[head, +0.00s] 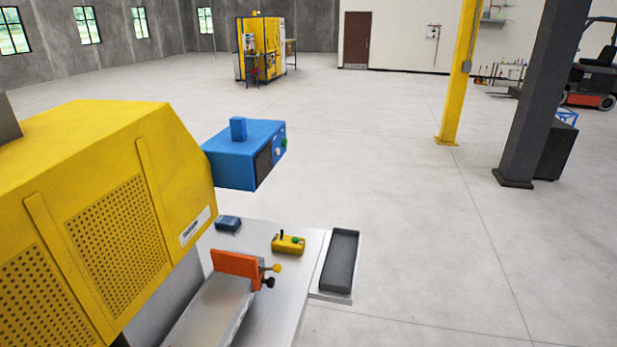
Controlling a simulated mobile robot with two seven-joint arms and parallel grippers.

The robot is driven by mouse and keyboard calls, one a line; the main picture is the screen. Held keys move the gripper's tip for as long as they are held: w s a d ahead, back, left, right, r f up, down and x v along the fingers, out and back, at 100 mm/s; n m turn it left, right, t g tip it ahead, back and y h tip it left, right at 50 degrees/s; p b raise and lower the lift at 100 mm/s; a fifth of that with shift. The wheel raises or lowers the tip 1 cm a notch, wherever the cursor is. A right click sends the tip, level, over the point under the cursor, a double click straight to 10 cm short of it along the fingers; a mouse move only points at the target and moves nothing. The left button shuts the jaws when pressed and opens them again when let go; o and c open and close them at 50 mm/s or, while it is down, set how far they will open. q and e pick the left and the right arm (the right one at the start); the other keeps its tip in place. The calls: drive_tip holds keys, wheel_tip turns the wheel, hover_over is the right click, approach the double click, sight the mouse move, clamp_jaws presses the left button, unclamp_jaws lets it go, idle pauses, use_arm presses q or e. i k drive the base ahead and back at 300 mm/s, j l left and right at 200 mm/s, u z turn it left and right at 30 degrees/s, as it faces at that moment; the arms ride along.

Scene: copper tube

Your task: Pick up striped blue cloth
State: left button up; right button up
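A small folded dark blue cloth-like item (228,223) lies on the grey machine table, near the yellow housing. It is too small to tell whether it has stripes. Neither of my grippers shows in the head view.
A large yellow machine housing (120,200) fills the left side. A blue box unit (245,153) juts out above the table (305,262). A yellow control box (288,244), an orange clamp (236,268) and a dark tray (340,262) are nearby. Open floor (420,240) lies right.

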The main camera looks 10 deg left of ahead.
sight(222, 222)
drive_tip(key=i+u, duration=0.1)
drive_tip(key=i, duration=0.45)
drive_tip(key=i+l+u, duration=0.1)
drive_tip(key=i, duration=0.45)
drive_tip(key=i+l+u, duration=0.1)
drive_tip(key=i, duration=0.45)
drive_tip(key=i+l+u, duration=0.1)
drive_tip(key=i, duration=0.4)
drive_tip(key=i+j+u, duration=0.45)
drive_tip(key=i+u, duration=0.9)
drive_tip(key=i+l+u, duration=0.2)
drive_tip(key=i+u, duration=0.25)
drive_tip(key=i, duration=0.15)
drive_tip(key=i+z, duration=0.25)
drive_tip(key=i, duration=0.2)
drive_tip(key=i+j+z, duration=0.2)
drive_tip(key=i, duration=0.3)
drive_tip(key=i+j+z, duration=0.25)
drive_tip(key=i, duration=0.2)
drive_tip(key=z, duration=0.85)
drive_tip(key=i+z, duration=0.1)
drive_tip(key=z, duration=0.75)
drive_tip(key=j+z, duration=0.1)
drive_tip(key=z, duration=0.75)
drive_tip(key=j+z, duration=0.1)
drive_tip(key=z, duration=1.55)
drive_tip(key=j+z, duration=0.1)
drive_tip(key=z, duration=0.75)
drive_tip(key=k+z, duration=0.1)
drive_tip(key=z, duration=1.6)
